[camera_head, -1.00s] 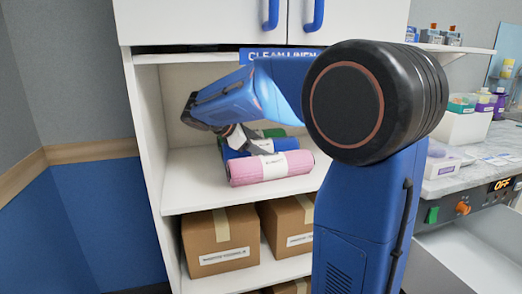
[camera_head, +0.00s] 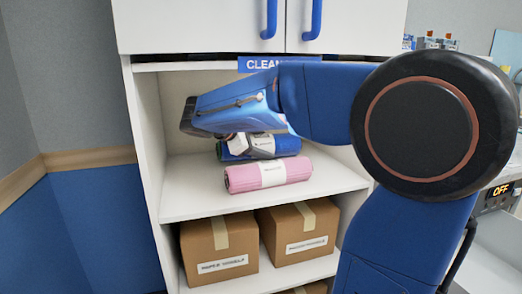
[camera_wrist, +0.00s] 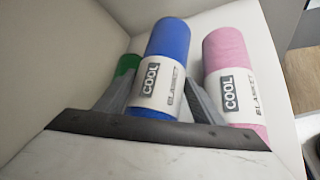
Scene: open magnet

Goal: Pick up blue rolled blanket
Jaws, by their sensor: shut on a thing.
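The blue rolled blanket (camera_head: 286,146) has a white label band and shows behind and above the pink roll in the head view. In the wrist view the blue rolled blanket (camera_wrist: 171,40) stands between the two grey fingers, its label reading "COOL". My gripper (camera_head: 238,145) is shut on it, with a finger on each side in the wrist view (camera_wrist: 162,100). The blanket appears raised a little off the shelf. Its far end and underside are hidden.
A pink rolled blanket (camera_head: 297,168) lies on the white shelf (camera_head: 190,203) just in front. A green roll (camera_wrist: 126,66) shows beside the blue one. Cardboard boxes (camera_head: 219,245) fill the shelf below. The cabinet's left wall (camera_head: 147,140) is close to my wrist.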

